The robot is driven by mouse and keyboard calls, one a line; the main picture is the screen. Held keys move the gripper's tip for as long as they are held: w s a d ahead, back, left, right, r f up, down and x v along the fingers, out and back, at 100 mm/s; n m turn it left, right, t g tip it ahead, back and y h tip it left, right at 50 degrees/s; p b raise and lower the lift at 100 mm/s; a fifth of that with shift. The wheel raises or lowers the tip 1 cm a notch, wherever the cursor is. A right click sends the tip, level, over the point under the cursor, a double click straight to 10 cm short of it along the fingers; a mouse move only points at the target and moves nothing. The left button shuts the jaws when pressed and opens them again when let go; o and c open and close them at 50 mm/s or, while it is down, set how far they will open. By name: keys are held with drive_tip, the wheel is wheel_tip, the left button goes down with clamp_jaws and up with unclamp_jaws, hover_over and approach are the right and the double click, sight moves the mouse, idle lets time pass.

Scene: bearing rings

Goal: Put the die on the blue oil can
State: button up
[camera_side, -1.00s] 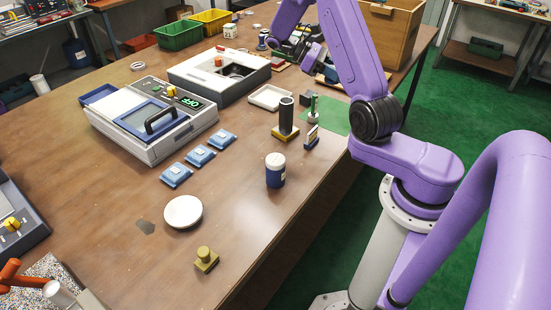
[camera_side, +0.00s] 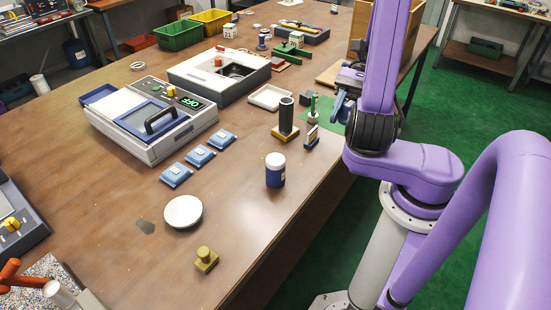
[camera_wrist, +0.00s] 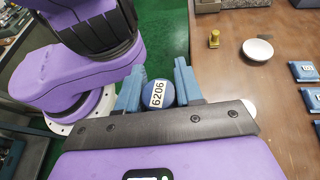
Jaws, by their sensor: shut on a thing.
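My gripper (camera_side: 342,106) is raised near the table's right edge in the side view. In the wrist view its blue fingers (camera_wrist: 157,88) are shut on a blue round piece marked 6206 (camera_wrist: 158,93), which seems to be the die. I cannot make the piece out in the side view. A blue can with a white lid (camera_side: 275,172) stands upright on the table, and seems to be the blue oil can. It is to the left of and nearer than the gripper, apart from it. In the wrist view it is mostly hidden behind my gripper.
A white dish (camera_side: 183,212), an olive knobbed piece (camera_side: 206,260) and blue pads (camera_side: 200,156) lie farther left. Bare table surrounds the can.

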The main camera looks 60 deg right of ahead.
drive_tip(key=w+a+r+m+t, duration=0.1)
drive_tip(key=a+r+m+t, duration=0.15)
drive_tip(key=m+t, duration=0.2)
drive_tip(key=m+t+h, duration=0.2)
drive_tip(key=m+t, duration=0.1)
drive_tip(key=t, duration=0.2)
hover_over(269, 161)
drive_tip(key=shift+g, duration=0.25)
wheel_tip(269, 161, down, 15)
drive_tip(key=shift+w+r, duration=0.1)
drive_tip(key=shift+f, duration=1.4)
drive_tip(key=o, duration=1.1)
drive_tip(key=shift+f, duration=0.15)
